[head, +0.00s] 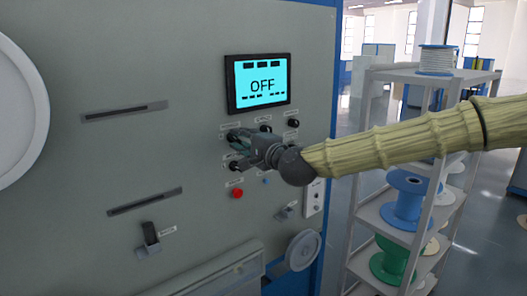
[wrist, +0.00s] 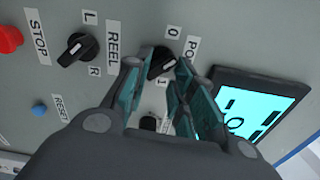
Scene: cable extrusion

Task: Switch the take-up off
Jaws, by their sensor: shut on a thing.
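The take-up panel's black power knob (wrist: 161,62) sits between the marks 0 and 1 in the wrist view. In the head view the black knob (head: 232,135) shows beside my fingertips. My gripper (head: 239,144) reaches the panel from the right. In the wrist view its fingers (wrist: 160,70) stand on either side of the power knob, shut on it. The fingers hide part of the knob, and I cannot tell exactly which mark it points at. The screen (head: 259,84) above reads OFF; it shows partly in the wrist view (wrist: 258,108).
The reel knob (wrist: 80,47), red stop button (head: 237,193) and blue reset button (head: 265,181) sit close by. A lever switch (head: 151,237) is lower left. A handwheel (head: 303,250) is below. A shelf rack (head: 432,76) with spools stands right, behind my arm.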

